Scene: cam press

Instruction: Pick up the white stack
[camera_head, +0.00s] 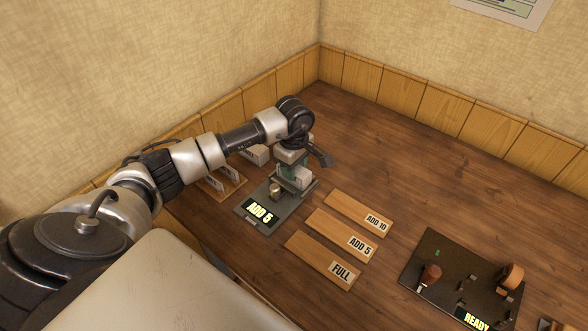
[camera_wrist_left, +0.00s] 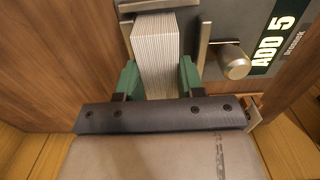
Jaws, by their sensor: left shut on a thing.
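The white stack (camera_wrist_left: 157,55) stands in the metal holder of a dark device in the left wrist view. It also shows in the head view (camera_head: 297,176), partly hidden by my gripper. My left gripper (camera_wrist_left: 160,82) has its green fingers on both sides of the stack and is shut on it. In the head view my left gripper (camera_head: 292,168) is over the far end of the device. The device (camera_head: 248,210) has a lit "ADD 5" display and a round metal knob (camera_wrist_left: 234,63). My right gripper is in neither view.
Three wooden boards labelled "ADD 10" (camera_head: 355,212), "ADD 5" (camera_head: 338,235) and "FULL" (camera_head: 320,262) lie right of the device. A dark press plate (camera_head: 445,262) reading "READY" is further right. The back of the table is clear.

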